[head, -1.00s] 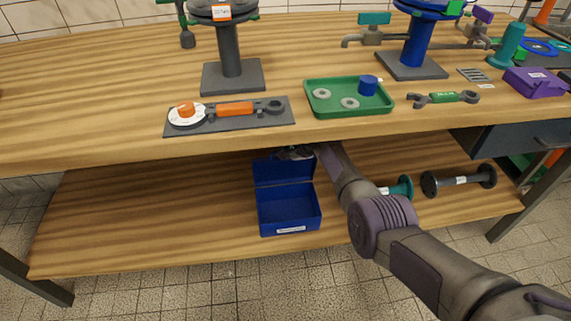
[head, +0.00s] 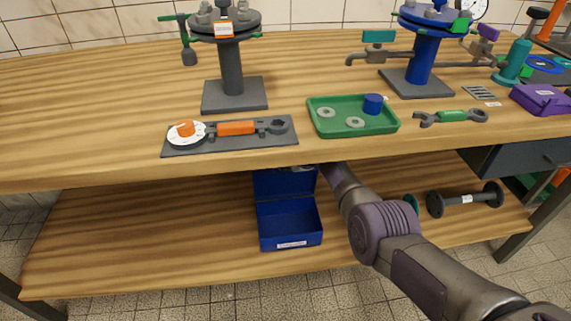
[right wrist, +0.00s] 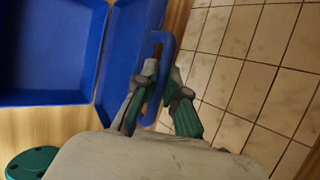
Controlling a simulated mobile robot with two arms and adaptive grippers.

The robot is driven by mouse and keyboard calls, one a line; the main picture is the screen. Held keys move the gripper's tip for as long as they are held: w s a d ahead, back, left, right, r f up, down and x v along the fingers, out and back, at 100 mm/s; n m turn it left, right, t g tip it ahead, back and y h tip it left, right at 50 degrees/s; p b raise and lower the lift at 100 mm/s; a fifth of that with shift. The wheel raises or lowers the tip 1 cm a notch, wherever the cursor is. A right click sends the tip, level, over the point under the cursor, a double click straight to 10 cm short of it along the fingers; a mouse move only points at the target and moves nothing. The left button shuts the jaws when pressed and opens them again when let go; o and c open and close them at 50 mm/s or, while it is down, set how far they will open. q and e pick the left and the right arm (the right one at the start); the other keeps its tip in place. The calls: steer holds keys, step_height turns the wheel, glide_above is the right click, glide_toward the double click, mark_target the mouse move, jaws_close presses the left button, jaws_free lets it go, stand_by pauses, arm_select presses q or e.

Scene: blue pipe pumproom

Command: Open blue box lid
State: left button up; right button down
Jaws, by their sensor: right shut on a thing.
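The blue box (head: 290,243) stands on the lower shelf, and its inside shows empty. Its lid (head: 284,184) is raised at the back, its top edge hidden by the tabletop. In the right wrist view, the open box (right wrist: 50,50) is at the upper left, with the lid (right wrist: 122,50) swung up beside it and a blue loop handle (right wrist: 168,46) on the lid. My right gripper (right wrist: 163,88) is shut on this handle. In the head view, my right arm reaches under the tabletop, and the gripper is mostly hidden there. My left gripper is not in view.
The wooden tabletop (head: 90,110) overhangs the lower shelf (head: 150,235). A dark flanged spool (head: 466,199) lies on the shelf right of my arm. A green tray (head: 352,130) and tools lie on the tabletop. The shelf left of the box is clear.

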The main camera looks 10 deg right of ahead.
stand_by(0.7)
steer(key=c, duration=1.5)
jaws_free()
steer(key=s+d+r, duration=0.1)
steer(key=s+d, duration=0.1)
steer(key=s, duration=0.2)
steer(key=s+d+r, duration=0.1)
steer(key=s+d, duration=0.2)
steer(key=s, duration=0.1)
steer(key=s+d+r, duration=0.1)
steer(key=s+d, duration=0.2)
steer(key=s, duration=0.2)
steer(key=shift+d+r, duration=0.25)
steer(key=shift+r, duration=0.05)
